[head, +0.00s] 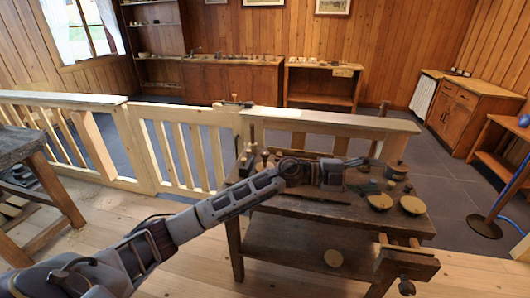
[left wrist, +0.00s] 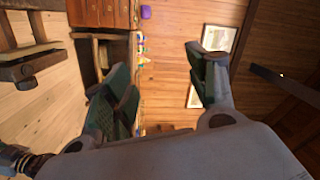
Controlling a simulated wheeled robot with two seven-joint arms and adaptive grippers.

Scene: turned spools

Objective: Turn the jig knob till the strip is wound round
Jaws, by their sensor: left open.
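My left arm reaches in from the lower left over the dark wooden workbench (head: 300,213). My left gripper (head: 368,174) is above the right half of the bench top, open, with nothing seen between its fingers. In the left wrist view the gripper (left wrist: 160,72) has its two green-padded fingers wide apart. A round wooden piece with a small knob on top (head: 397,168) stands just right of the fingers, apart from them as far as I can tell. I cannot tell whether it is the jig. No strip can be made out. My right gripper is not in view.
Two pale round discs, one nearer the middle (head: 380,202) and one at the right (head: 414,205), lie at the bench's front right. A vise (head: 405,262) juts from the front. Upright pegs (head: 252,140) stand at the left end. A pale railing (head: 190,112) runs behind.

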